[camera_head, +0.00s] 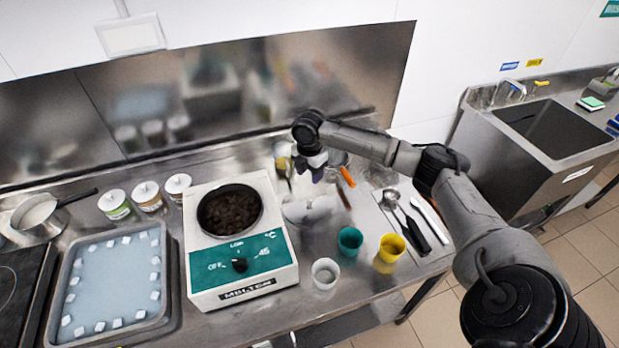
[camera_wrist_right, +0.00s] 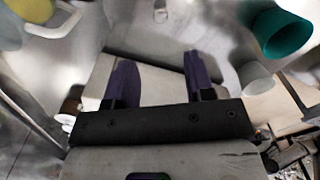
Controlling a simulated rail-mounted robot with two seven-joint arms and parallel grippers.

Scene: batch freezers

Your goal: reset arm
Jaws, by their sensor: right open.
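My right arm reaches in from the lower right over the steel counter (camera_head: 350,290). My right gripper (camera_head: 316,170) hangs above the back of the counter, to the right of the melter (camera_head: 240,282). In the right wrist view its two purple fingers (camera_wrist_right: 157,82) stand apart with nothing held between them. My left gripper is in neither view.
A dark pan (camera_head: 230,210) with brown contents sits on the melter. Teal (camera_head: 350,240), yellow (camera_head: 391,249) and white (camera_head: 325,273) cups stand in front of the gripper. A tray (camera_head: 112,280) lies at left; a sink (camera_head: 555,130) is at far right.

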